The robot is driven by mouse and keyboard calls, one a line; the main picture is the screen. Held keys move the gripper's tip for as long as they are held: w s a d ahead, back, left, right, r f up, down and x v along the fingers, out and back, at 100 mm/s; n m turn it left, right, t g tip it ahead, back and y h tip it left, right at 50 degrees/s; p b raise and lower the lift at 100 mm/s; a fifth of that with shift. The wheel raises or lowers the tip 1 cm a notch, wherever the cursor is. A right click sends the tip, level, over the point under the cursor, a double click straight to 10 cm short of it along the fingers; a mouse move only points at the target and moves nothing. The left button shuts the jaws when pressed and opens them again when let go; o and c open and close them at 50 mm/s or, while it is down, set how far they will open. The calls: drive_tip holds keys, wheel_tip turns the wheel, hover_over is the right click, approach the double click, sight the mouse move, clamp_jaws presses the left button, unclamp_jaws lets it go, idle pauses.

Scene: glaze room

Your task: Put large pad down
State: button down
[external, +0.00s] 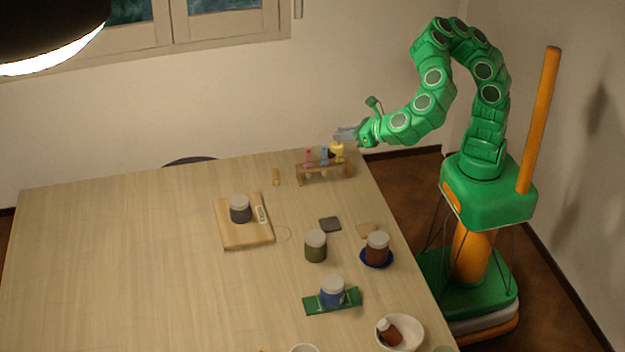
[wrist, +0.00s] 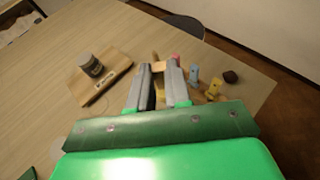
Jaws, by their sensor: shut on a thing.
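My gripper (external: 346,134) is at the far right corner of the table, above and beside the small wooden rack (external: 325,170). In the wrist view its two grey fingers (wrist: 160,88) are parallel with a narrow gap. A thin thing, partly dark and yellowish, shows in the gap; I take it for the large pad, though the fingers hide most of its shape. A dark grey square pad (external: 330,224) and a tan square pad (external: 366,230) lie flat on the table, clear of my gripper.
The rack holds pink, blue and yellow pieces. A grey jar (external: 240,210) stands on a wooden board (external: 232,236). A green jar (external: 316,246), a brown jar (external: 377,247) and a blue jar (external: 333,291) stand nearer. A white bowl (external: 411,333) is in front. The table's left half is bare.

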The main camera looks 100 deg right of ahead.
sight(340, 150)
drive_tip(key=shift+m+g+h, duration=0.5)
drive_tip(key=shift+m, duration=0.1)
drive_tip(key=shift+w+d+f, duration=0.1)
drive_tip(key=shift+w+f, duration=0.05)
drive_tip(key=shift+f, duration=0.85)
drive_tip(key=shift+w+d+f, duration=0.1)
drive_tip(key=shift+f, duration=0.9)
drive_tip(key=shift+w+d+f, duration=0.1)
drive_tip(key=shift+w+f, duration=0.05)
drive_tip(key=shift+f, duration=0.85)
drive_tip(key=shift+w+a+f, duration=0.25)
drive_tip(key=shift+w+f, duration=1.1)
drive_tip(key=shift+w, duration=0.3)
drive_tip(key=shift+w+a+f, duration=0.2)
drive_tip(key=shift+w+f, duration=1.15)
drive_tip(key=shift+w, duration=0.3)
drive_tip(key=shift+w+a+f, duration=0.25)
drive_tip(key=shift+w+f, duration=1.1)
drive_tip(key=shift+w, duration=0.3)
drive_tip(key=shift+f, duration=1.55)
drive_tip(key=c, duration=1.1)
unclamp_jaws()
drive_tip(key=shift+f, duration=0.1)
